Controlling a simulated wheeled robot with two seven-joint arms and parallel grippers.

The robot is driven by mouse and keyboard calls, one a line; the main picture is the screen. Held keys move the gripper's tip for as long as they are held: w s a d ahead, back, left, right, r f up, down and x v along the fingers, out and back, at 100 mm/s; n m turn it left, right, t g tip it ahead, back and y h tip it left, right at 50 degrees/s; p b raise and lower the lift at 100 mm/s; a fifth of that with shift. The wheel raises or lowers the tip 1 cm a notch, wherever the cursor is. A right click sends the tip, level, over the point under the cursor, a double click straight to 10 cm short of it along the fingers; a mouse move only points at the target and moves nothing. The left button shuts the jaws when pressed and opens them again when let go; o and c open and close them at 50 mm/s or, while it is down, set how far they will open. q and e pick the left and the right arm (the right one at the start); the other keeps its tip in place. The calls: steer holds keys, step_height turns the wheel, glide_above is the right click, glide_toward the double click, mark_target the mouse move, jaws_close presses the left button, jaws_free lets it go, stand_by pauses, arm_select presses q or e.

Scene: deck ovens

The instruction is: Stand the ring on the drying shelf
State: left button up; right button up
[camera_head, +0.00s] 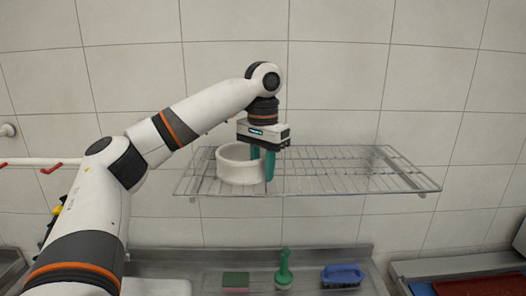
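The white ring (236,171) is at the left part of the wire drying shelf (345,186), its open side up. It looks level and at the height of the wires; I cannot tell whether its full weight rests there. My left gripper (263,163) points down at the ring's right side. One teal finger is inside the ring, its tip hidden by the wall, and the other is outside. The fingers are close together with the wall between them, and look shut on it. My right gripper is not in view.
The shelf's middle and right are bare. Below it, a metal counter (215,254) holds a green and pink sponge (235,282), a green-handled tool (284,268) and a blue brush (343,275). A tiled wall stands behind. Red hooks (52,168) hang from a rail at left.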

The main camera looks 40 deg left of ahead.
arm_select(q)
step_height(320, 180, up, 12)
steer(key=shift+d, duration=0.1)
stand_by(0.4)
steer(key=shift+f, duration=0.15)
stand_by(0.4)
